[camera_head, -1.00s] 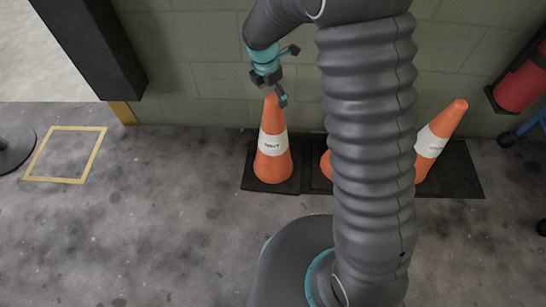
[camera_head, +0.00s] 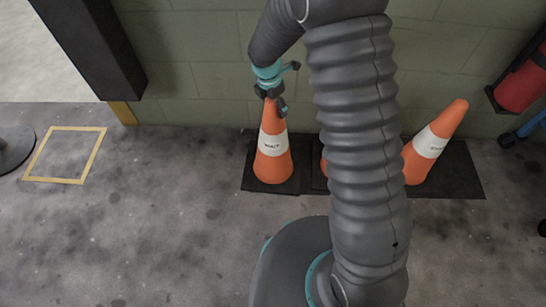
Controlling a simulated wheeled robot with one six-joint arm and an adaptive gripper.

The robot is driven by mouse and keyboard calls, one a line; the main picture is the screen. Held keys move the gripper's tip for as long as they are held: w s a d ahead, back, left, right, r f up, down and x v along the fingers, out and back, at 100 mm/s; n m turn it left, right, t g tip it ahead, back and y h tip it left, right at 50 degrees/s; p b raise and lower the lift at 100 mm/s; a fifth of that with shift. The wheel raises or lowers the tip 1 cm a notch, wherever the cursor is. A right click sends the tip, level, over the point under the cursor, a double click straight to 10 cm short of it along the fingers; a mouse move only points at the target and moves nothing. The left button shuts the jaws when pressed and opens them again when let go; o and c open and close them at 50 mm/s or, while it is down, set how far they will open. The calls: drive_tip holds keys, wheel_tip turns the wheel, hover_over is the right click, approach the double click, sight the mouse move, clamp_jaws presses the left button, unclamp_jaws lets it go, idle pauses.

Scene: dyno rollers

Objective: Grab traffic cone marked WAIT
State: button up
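The traffic cone (camera_head: 272,158) is orange with a white band whose lettering looks like WAIT. It stands upright on a black base on the left part of a dark mat, near the wall. My gripper (camera_head: 272,103) is at the tip of this cone, with dark fingers around or just in front of it. One finger shows on the right side of the tip. I cannot tell whether the fingers touch the cone or how far they are apart.
Another orange cone (camera_head: 424,152) leans right on the dark mat (camera_head: 465,180). A third cone (camera_head: 323,165) is mostly hidden behind my arm. A yellow square outline (camera_head: 54,181) lies on the floor at left. A dark post (camera_head: 95,45) and a red cylinder (camera_head: 520,85) flank the area.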

clamp_jaws()
drive_tip(key=shift+r, duration=0.1)
drive_tip(key=shift+r, duration=0.1)
